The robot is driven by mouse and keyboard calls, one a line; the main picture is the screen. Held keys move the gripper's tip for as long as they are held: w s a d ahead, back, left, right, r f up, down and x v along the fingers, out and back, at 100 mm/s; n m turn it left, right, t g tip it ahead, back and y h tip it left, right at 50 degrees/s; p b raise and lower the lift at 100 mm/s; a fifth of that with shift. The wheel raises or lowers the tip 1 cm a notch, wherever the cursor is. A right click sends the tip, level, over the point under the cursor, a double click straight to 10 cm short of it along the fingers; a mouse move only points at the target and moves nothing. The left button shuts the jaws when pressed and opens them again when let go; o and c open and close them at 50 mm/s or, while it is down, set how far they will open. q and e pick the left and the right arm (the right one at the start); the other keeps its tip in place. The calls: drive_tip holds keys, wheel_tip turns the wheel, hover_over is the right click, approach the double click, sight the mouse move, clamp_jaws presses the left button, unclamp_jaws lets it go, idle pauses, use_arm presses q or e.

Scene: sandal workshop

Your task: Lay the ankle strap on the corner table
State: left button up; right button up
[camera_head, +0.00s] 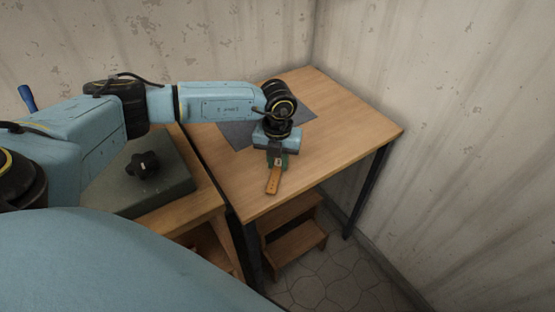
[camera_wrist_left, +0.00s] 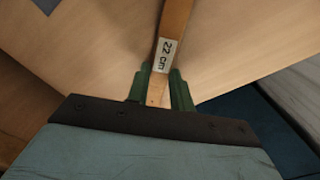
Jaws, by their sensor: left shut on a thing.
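The ankle strap (camera_head: 273,182) is a flat tan-brown strip held in my left gripper (camera_head: 278,160), over the front part of the corner table (camera_head: 340,130). In the left wrist view the strap (camera_wrist_left: 173,25) carries a white label reading "22 cm". The green fingers of my left gripper (camera_wrist_left: 160,90) are shut on the strap near one end. I cannot tell whether the strap touches the tabletop. The corner table has a light wood top and dark legs. My right gripper is not in view.
A dark grey mat (camera_head: 238,134) lies on the corner table, partly behind my arm. Left of it, a lower wooden bench (camera_head: 207,205) bears a dark slab (camera_head: 115,195) with a black knob (camera_head: 143,165). A wooden step stool (camera_head: 297,243) stands below. Walls close in behind and right.

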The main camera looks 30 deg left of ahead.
sight(277, 166)
use_arm(q)
drive_tip(key=shift+f, duration=0.15)
drive_tip(key=o, duration=0.9)
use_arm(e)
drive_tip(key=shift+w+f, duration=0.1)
use_arm(q)
drive_tip(key=shift+o, duration=0.2)
drive_tip(key=shift+r, duration=0.35)
wheel_tip(277, 166, up, 12)
drive_tip(key=p, duration=0.1)
drive_tip(key=shift+f, duration=0.15)
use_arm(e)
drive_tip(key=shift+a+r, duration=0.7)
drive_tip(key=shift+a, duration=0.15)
